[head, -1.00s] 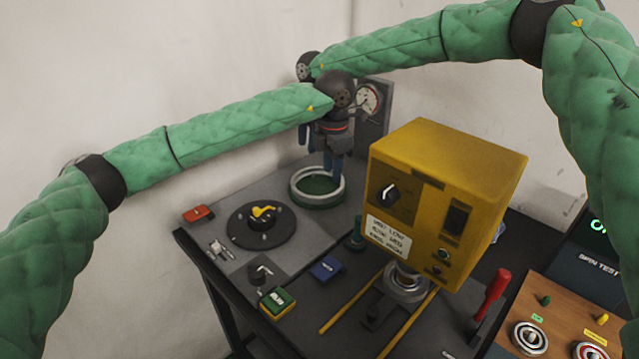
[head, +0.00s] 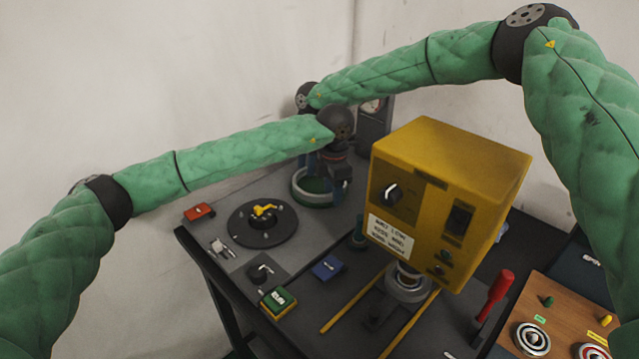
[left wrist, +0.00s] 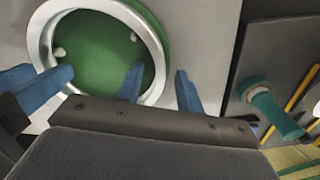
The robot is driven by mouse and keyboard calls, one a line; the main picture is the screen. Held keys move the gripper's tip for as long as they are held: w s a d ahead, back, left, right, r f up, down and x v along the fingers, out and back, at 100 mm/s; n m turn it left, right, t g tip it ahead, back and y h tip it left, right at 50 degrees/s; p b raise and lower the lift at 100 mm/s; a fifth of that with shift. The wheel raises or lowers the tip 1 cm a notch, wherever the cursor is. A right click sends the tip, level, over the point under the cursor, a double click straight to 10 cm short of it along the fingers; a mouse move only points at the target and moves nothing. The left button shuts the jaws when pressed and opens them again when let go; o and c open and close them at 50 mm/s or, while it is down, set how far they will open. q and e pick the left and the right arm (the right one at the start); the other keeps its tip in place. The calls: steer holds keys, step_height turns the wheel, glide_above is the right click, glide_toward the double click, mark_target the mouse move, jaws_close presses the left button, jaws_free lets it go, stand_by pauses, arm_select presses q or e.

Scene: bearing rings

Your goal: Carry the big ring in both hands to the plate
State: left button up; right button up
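The big ring (head: 314,200) is pale metal and lies around a green disc (head: 315,186) at the back of the bench. In the left wrist view the ring (left wrist: 41,40) fills the upper left. My left gripper (left wrist: 160,72) is open, one blue finger inside the ring and one outside, with its right wall between them. In the head view my left gripper (head: 335,196) hides part of the ring. My right gripper (left wrist: 50,72) is at the ring's opposite side; its grip is unclear. A dark round plate (head: 240,232) with a yellow piece on top lies in front of the ring.
A yellow control box (head: 415,170) stands close right of the ring. A red block (head: 199,213), green block (head: 278,301) and blue block (head: 327,267) lie on the bench. A red-handled lever (head: 497,292) and a wooden panel (head: 560,315) are at the right.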

arm_select(q)
jaws_close()
arm_select(e)
jaws_close()
arm_select(q)
steer(key=shift+r, duration=0.1)
stand_by(1.1)
